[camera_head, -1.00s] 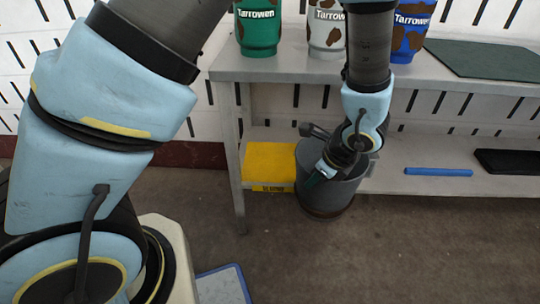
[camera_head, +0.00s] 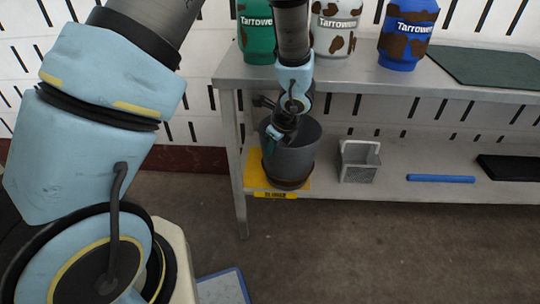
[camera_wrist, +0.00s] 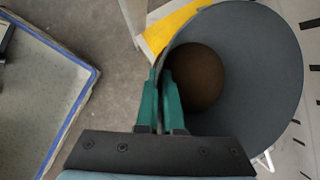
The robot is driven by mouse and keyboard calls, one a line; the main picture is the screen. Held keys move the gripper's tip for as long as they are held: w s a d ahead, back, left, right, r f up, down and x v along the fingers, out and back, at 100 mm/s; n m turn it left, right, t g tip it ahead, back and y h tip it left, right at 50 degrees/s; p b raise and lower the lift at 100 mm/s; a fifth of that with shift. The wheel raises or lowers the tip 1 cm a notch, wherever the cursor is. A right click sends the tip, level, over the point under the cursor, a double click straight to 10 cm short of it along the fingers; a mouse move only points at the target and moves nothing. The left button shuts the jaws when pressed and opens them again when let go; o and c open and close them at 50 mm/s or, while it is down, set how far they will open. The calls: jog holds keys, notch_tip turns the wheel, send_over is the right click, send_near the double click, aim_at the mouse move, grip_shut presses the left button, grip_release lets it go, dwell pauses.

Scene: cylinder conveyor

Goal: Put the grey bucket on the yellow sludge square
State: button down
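The grey bucket (camera_head: 292,162) is upright at the left end of the lower shelf, over the yellow sludge square (camera_head: 254,172). Yellow shows to the left of and below its base; I cannot tell whether the base touches it. My gripper (camera_head: 278,134) is at the bucket's upper left rim. In the wrist view, the green fingers of my gripper (camera_wrist: 160,88) pinch the rim of the bucket (camera_wrist: 262,70), which looks empty with a brown bottom. Part of the yellow square (camera_wrist: 172,28) shows beyond the rim there.
A small grey handled container (camera_head: 358,164) stands right of the bucket on the lower shelf (camera_head: 400,195). A blue bar (camera_head: 440,179) and a black tray (camera_head: 508,167) lie farther right. Green, white and blue jugs (camera_head: 405,35) stand on the upper shelf above my gripper.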

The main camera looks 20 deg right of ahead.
aim_at(270, 157)
jog(key=shift+s+b+x, duration=0.15)
jog(key=shift+b+x, duration=0.2)
jog(key=shift+x, duration=0.55)
jog(key=shift+s+b+x, duration=0.15)
jog(key=shift+b+x, duration=0.2)
jog(key=shift+x, duration=0.5)
jog(key=shift+d+f, duration=0.1)
jog(key=shift+f, duration=0.1)
jog(key=shift+f, duration=0.15)
jog(key=c, duration=1)
grip_release()
jog(key=shift+c, duration=0.2)
jog(key=p+v, duration=0.3)
jog(key=v, duration=0.9)
jog(key=shift+r+p, duration=0.25)
jog(key=shift+p, duration=0.1)
